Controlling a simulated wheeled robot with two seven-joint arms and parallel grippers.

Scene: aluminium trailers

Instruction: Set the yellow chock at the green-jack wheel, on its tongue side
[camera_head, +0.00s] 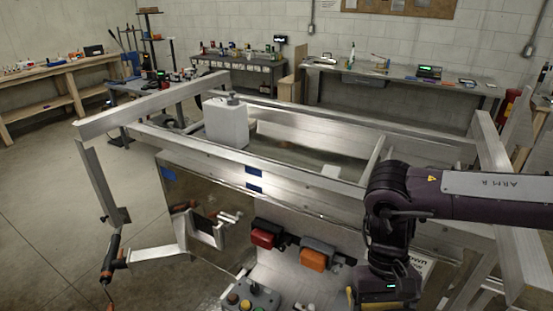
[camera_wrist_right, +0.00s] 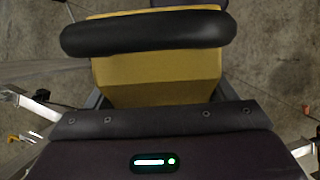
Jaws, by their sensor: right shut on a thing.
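The yellow chock (camera_wrist_right: 157,78) fills the upper middle of the right wrist view, with dark gripper parts above and below it. My right gripper (camera_wrist_right: 155,72) is shut on it. Concrete floor shows around the chock. In the head view my right arm comes in from the right and points down in front of an aluminium frame (camera_head: 300,160). A small yellow sliver (camera_head: 350,297) shows beside its lower end; I cannot tell if it is the chock. No green jack or wheel can be made out in either view. My left gripper is not in view.
A red lamp (camera_head: 266,232) and an orange lamp (camera_head: 315,254) sit at the frame's near side. A button box (camera_head: 250,297) is at the bottom edge. An orange-and-black tool (camera_head: 110,258) hangs at left. Workbenches (camera_head: 400,84) line the back wall. Open floor lies at left.

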